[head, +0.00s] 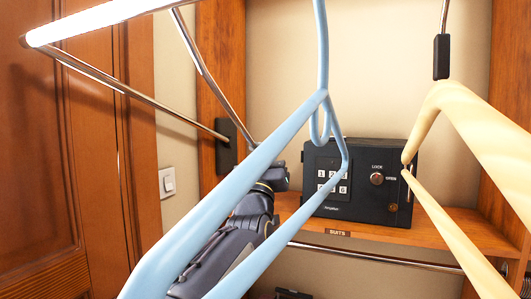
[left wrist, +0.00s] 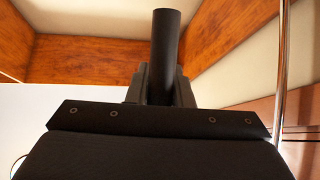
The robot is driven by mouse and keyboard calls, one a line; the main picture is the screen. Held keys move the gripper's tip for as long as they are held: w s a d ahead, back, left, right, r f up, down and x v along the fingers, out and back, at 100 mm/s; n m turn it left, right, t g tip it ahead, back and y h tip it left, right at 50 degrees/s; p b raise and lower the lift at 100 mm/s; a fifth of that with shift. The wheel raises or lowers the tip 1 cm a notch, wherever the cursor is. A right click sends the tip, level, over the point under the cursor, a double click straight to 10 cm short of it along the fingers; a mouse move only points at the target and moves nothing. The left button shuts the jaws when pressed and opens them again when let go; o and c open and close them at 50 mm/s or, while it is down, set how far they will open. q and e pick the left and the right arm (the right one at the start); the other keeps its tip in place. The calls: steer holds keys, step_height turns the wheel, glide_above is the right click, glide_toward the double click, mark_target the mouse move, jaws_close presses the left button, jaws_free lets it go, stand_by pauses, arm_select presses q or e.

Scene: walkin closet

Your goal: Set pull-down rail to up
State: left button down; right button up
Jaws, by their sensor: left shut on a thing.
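The pull-down rail (head: 110,18) is a bright rod crossing the upper left of the head view. It stands out from the wall at the end of a slanting chrome arm (head: 130,90), whose black pivot mount (head: 228,147) is on the wooden side panel. A black grip (head: 441,56) hangs from a thin chrome rod at the upper right. In the left wrist view, my left gripper (left wrist: 167,88) is shut on a black cylindrical handle (left wrist: 167,40). In the head view my left arm is partly behind a blue hanger, and its fingertips cannot be made out. My right gripper is out of view.
A blue hanger (head: 235,175) and a cream hanger (head: 490,125) hang close in front. A black safe (head: 360,180) stands on a wooden shelf (head: 440,235); a lower chrome rail (head: 375,258) runs beneath. A wooden door (head: 55,170) and light switch (head: 167,183) are at left.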

arm_select(q)
steer(key=w+d+r+g+p, duration=0.1)
steer(key=w+r+g+p, duration=0.1)
steer(key=r+p, duration=0.7)
steer(key=w+r+m+g+p, duration=0.1)
steer(key=w+r+g+p, duration=0.2)
steer(key=r+p, duration=0.5)
steer(key=shift+w+d+r+m+p, duration=0.2)
steer(key=shift+d+r+m+p, duration=0.15)
steer(key=shift+p, duration=3)
steer(key=shift+g, duration=0.3)
steer(key=shift+f, duration=0.1)
